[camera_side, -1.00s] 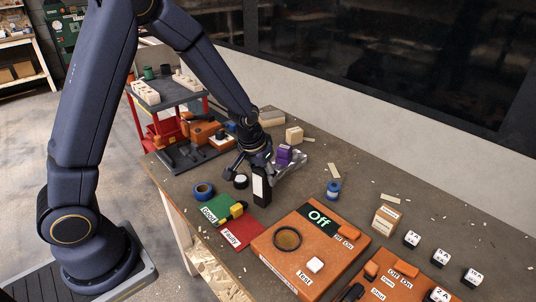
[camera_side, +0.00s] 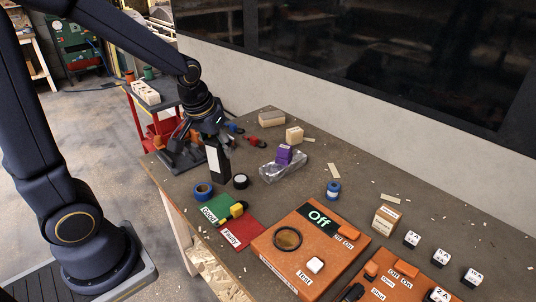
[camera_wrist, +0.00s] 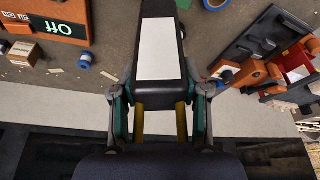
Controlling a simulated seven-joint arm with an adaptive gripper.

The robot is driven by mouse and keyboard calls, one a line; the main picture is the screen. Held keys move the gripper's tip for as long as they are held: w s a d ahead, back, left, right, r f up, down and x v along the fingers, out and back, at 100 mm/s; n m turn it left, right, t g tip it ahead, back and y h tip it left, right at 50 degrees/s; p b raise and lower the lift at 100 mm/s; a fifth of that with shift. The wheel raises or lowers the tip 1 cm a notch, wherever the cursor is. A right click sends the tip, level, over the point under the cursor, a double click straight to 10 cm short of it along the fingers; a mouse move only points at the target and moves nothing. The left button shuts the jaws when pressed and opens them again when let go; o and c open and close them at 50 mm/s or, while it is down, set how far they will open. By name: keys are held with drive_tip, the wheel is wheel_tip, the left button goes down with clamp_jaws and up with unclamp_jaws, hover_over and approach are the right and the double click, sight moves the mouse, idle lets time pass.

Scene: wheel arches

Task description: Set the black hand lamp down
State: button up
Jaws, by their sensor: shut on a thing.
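The black hand lamp (camera_side: 224,159) has a white panel on one face and is upright near the left end of the bench in the side view. My gripper (camera_side: 211,136) is shut on its upper part. In the wrist view the lamp's white panel (camera_wrist: 161,48) faces the camera, and my gripper's fingers (camera_wrist: 160,98) close on it from both sides. The lamp's lower end is near the bench top (camera_side: 330,150); I cannot tell whether it touches.
A purple block (camera_side: 284,154) sits on a clear packet to the right. Green (camera_side: 225,204) and red (camera_side: 250,229) mats and an orange test box (camera_side: 275,260) lie nearer the camera.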

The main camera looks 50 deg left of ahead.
drive_tip(key=s+a+f+n+g+y, duration=0.15)
drive_tip(key=a+n, duration=0.35)
drive_tip(key=a, duration=1)
drive_tip(key=w+a+f, duration=0.6)
drive_tip(key=w+f, duration=0.5)
drive_tip(key=f, duration=0.1)
drive_tip(key=shift+w+f, duration=0.15)
drive_tip(key=shift+f, duration=0.25)
drive_tip(key=shift+d+f, duration=0.1)
drive_tip(key=shift+f, duration=0.1)
drive_tip(key=o, duration=1.3)
